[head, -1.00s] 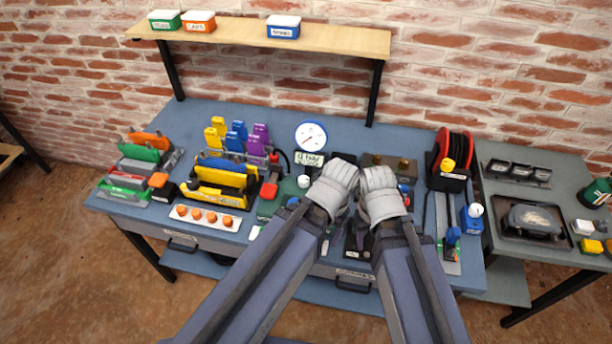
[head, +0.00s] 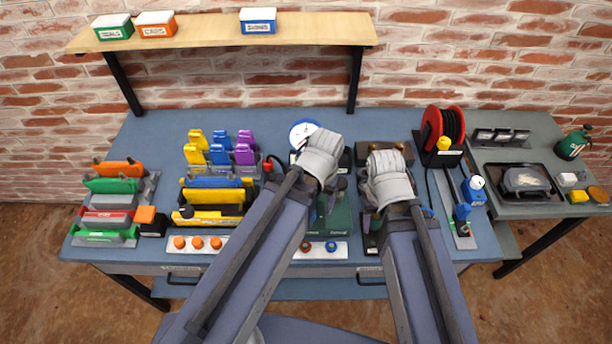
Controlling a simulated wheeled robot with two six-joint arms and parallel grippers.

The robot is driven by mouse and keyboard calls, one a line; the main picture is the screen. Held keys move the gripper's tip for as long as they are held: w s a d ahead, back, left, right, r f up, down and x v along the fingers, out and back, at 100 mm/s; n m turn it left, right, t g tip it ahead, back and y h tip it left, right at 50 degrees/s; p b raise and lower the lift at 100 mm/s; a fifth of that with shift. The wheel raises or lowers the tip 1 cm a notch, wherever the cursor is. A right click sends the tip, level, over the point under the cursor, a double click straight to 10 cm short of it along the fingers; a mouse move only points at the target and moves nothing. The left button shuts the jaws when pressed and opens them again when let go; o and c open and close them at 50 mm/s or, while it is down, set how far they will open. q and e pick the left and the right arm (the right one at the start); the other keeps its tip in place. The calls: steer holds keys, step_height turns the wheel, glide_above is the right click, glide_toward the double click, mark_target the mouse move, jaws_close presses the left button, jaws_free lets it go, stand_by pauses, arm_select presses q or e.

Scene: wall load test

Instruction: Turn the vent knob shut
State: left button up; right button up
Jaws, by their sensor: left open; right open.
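My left gripper (head: 321,155), pale grey, is over the middle of the blue bench, just right of and partly in front of the round white gauge (head: 301,131). My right gripper (head: 388,178) is to its right, in front of a dark box with brass-coloured fittings (head: 368,154). Both are open; I see nothing held in either, though their fingertips are hard to make out. A green unit (head: 339,219) shows between the arms. I cannot tell which part is the vent knob; my grippers and arms hide much of this area.
Yellow, blue and purple clips (head: 220,150) and coloured racks (head: 112,190) fill the bench's left. A strip with orange knobs (head: 198,243) lies at the front. A red reel (head: 443,128) stands right. A shelf (head: 220,33) overhangs the back.

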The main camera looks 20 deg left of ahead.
arm_select(q)
steer(key=w+a+n, duration=0.2)
steer(key=w+n, duration=0.1)
steer(key=n, duration=0.1)
steer(key=w+a+n, duration=0.2)
steer(key=w+n, duration=0.2)
steer(key=w+a+n, duration=0.2)
steer(key=w+n, duration=0.1)
steer(key=w, duration=0.1)
steer(key=shift+f+n+h, duration=0.1)
steer(key=shift+n+h, duration=0.2)
steer(key=shift+n, duration=0.1)
steer(key=shift+w+n, duration=0.35)
steer(key=shift+n, duration=0.55)
arm_select(e)
steer(key=shift+d+f, duration=0.1)
steer(key=shift+f, duration=0.1)
arm_select(q)
step_height(320, 180, down, 8)
steer(key=b, duration=0.8)
arm_select(e)
step_height(320, 180, down, 8)
steer(key=shift+r, duration=0.1)
steer(key=shift+r, duration=0.1)
arm_select(q)
jaws_close()
